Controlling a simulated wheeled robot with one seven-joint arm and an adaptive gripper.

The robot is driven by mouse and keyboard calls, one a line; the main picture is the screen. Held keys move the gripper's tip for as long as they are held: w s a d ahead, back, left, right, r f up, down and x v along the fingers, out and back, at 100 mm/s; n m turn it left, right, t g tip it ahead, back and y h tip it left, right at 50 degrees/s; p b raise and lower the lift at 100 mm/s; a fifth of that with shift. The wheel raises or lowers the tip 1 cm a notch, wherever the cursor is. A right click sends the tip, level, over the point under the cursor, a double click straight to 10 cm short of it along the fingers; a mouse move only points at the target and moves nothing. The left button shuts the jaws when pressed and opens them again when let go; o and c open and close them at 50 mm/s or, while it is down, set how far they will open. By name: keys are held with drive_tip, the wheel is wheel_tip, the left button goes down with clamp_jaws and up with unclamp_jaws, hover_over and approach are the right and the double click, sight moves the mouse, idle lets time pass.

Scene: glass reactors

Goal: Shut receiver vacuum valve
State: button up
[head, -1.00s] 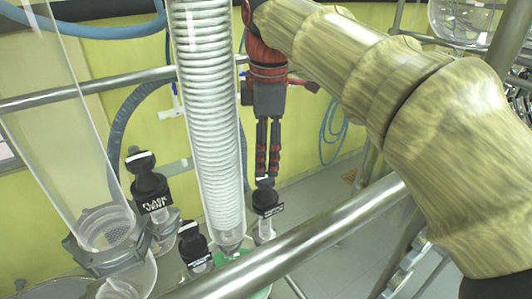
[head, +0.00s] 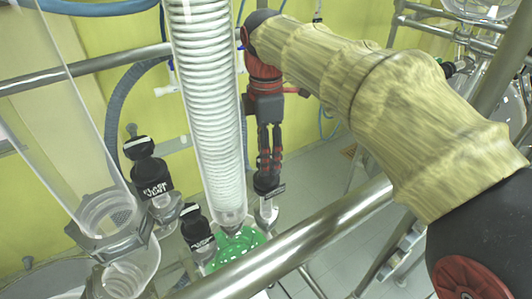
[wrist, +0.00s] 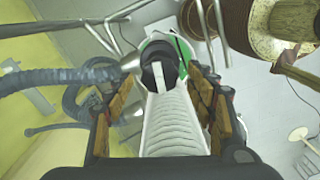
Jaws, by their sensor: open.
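A black valve knob (head: 267,184) with a label too small to read stands on a clear stem right of the coil condenser. My gripper (head: 270,170) points down over this knob, its fingers open with the tips at about the knob's top. In the wrist view my open gripper (wrist: 181,82) has a black knob (wrist: 158,75) with a white bar between and beyond its fingers. I cannot tell whether the fingers touch it. Another black knob (head: 199,238) with an unclear label stands left of the condenser. I cannot read which one is the receiver vacuum valve.
The glass coil condenser (head: 205,110) stands close left of my gripper. A knob labelled FLASK VENT (head: 155,186) is farther left. A metal rail (head: 300,240) crosses in front. Green material (head: 240,243) lies below the condenser. A blue-grey hose (wrist: 60,78) runs left of my fingers.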

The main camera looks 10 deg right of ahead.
drive_tip(key=shift+f, duration=0.35)
drive_tip(key=shift+c, duration=0.5)
drive_tip(key=c, duration=1.1)
drive_tip(key=shift+o, duration=0.2)
drive_tip(key=m, duration=1)
drive_tip(key=shift+w+m+p, duration=0.1)
drive_tip(key=shift+m+p, duration=0.25)
drive_tip(key=shift+m, duration=0.05)
drive_tip(key=m, duration=0.7)
drive_tip(key=shift+r, duration=0.1)
drive_tip(key=m, duration=0.3)
drive_tip(key=shift+d+m, duration=0.1)
drive_tip(key=shift+m, duration=1.9)
